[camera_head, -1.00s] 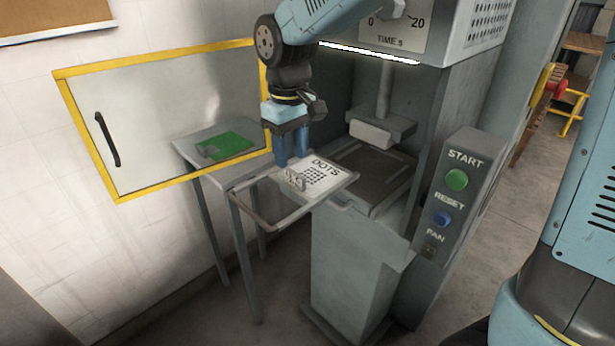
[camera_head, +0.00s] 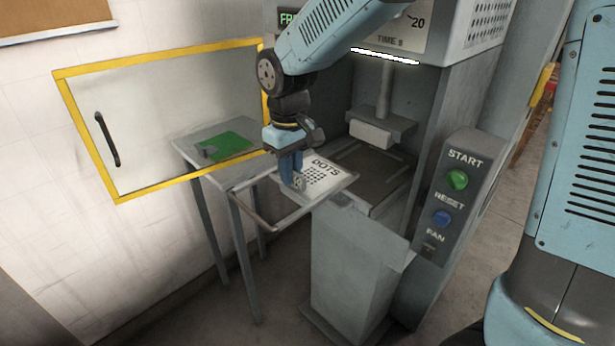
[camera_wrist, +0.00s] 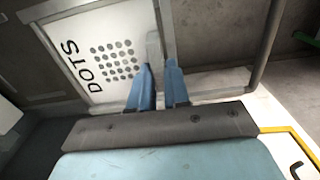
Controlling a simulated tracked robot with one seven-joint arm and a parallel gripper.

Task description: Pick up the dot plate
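The dot plate (camera_head: 326,182) is a flat white plate with black "DOTS" lettering and a grid of black dots. It lies in the metal frame in front of the machine, and it also shows in the wrist view (camera_wrist: 85,60). A grey upright handle (camera_wrist: 153,47) stands at its edge, mostly hidden by my fingers in the head view. My gripper (camera_head: 292,180) points down at the handle, with its blue fingers low over the plate. In the wrist view the fingertips (camera_wrist: 159,64) are apart, with the handle at the gap between them. Whether they press on it is unclear.
The machine's pad (camera_head: 375,132) hangs over its bed, right of the plate. A control panel (camera_head: 452,195) with a green and a blue button stands at the right. A side table (camera_head: 195,147) holds a green plate (camera_head: 228,147). The yellow-edged door (camera_head: 160,120) is open at left.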

